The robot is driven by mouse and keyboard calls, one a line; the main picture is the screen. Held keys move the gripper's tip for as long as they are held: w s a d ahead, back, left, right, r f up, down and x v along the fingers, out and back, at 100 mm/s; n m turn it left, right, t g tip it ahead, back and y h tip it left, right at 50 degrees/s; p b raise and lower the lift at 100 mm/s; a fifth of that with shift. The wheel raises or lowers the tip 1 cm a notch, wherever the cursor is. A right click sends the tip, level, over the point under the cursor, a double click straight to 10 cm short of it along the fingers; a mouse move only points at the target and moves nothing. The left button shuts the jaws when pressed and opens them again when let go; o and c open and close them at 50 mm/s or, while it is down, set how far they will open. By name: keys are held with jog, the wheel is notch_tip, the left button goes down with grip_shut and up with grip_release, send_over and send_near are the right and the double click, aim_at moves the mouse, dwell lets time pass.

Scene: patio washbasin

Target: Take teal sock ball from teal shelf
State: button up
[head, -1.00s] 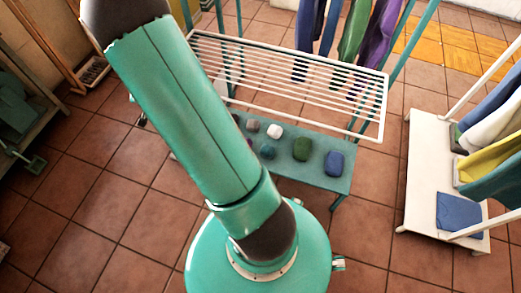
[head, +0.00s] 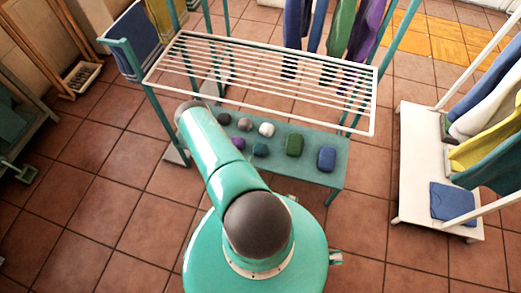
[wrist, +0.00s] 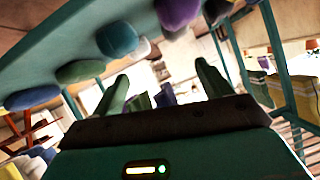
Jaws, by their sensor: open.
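The teal sock ball (head: 260,150) sits near the front edge of the teal shelf (head: 310,168), between a purple ball and a green bundle. In the wrist view, which is tilted, the teal sock ball (wrist: 117,38) shows on the shelf (wrist: 60,45), beyond and above the left finger. My gripper (wrist: 163,84) is open, with nothing between its fingers. It is apart from the ball. In the head view my arm hides the gripper.
The purple ball (head: 238,143), green bundle (head: 295,145) and blue bundle (head: 327,158) share the shelf with several grey and white balls. A white drying rack (head: 270,85) stands over the shelf. A white bench (head: 420,165) is at right.

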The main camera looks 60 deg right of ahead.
jog(key=h, duration=0.1)
send_near(259, 153)
jog(key=a+r, duration=0.2)
jog(key=shift+g, duration=0.3)
jog(key=x, duration=0.8)
jog(key=shift+d+f, duration=0.2)
jog(key=shift+f, duration=0.05)
jog(key=shift+f+x, duration=0.15)
jog(key=shift+x, duration=1.2)
jog(key=shift+f+x, duration=0.15)
jog(key=shift+x, duration=1.2)
jog(key=shift+a, duration=0.15)
jog(key=shift+s, duration=0.1)
jog(key=c, duration=0.7)
